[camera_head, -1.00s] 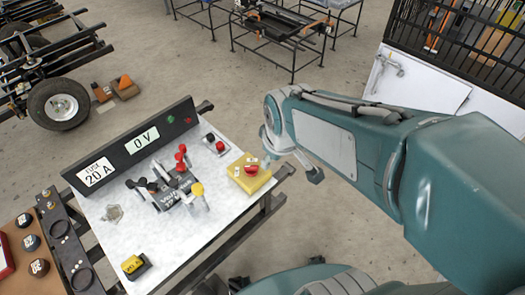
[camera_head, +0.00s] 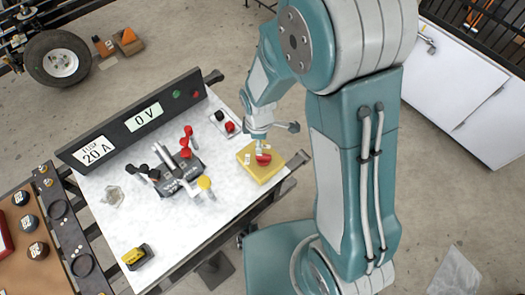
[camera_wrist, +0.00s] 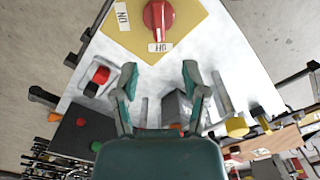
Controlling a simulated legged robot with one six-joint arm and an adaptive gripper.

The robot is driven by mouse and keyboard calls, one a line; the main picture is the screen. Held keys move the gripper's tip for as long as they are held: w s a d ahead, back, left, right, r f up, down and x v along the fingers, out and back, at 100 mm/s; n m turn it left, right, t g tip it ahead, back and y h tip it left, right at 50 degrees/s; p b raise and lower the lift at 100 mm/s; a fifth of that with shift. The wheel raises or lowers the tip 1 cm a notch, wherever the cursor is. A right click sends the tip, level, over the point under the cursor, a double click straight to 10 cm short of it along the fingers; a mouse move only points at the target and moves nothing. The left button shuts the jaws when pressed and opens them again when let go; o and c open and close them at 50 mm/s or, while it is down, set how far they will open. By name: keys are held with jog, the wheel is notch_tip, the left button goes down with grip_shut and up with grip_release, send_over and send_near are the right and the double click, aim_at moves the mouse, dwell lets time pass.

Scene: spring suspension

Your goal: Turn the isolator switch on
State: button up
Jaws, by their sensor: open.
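The isolator switch is a red knob (camera_head: 263,159) on a yellow box (camera_head: 266,175) at the right end of the white table. My gripper (camera_wrist: 160,78) is open and empty, both fingers apart from the knob. In the head view my gripper (camera_head: 262,132) is just above and behind the yellow box.
The black panel (camera_head: 125,125) at the table's back reads 0 V and FUSE 20 A. A small box with a red button (camera_head: 229,127) is behind the switch. Red, black and yellow-topped levers (camera_head: 180,168) stand left of it. A yellow-black block (camera_head: 137,256) lies at front left.

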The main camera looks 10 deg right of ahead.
aim_at(264, 155)
jog(key=f, duration=0.2)
jog(key=d+f, duration=0.1)
jog(key=f, duration=0.2)
jog(key=d+f, duration=0.1)
jog(key=f, duration=0.1)
jog(key=shift+f, duration=0.35)
jog(key=shift+a+f, duration=0.15)
jog(key=shift+f, duration=0.15)
jog(key=shift+a+f, duration=0.3)
jog(key=shift+a, duration=0.4)
jog(key=shift+d+r, duration=0.1)
jog(key=shift+d, duration=0.45)
grip_shut()
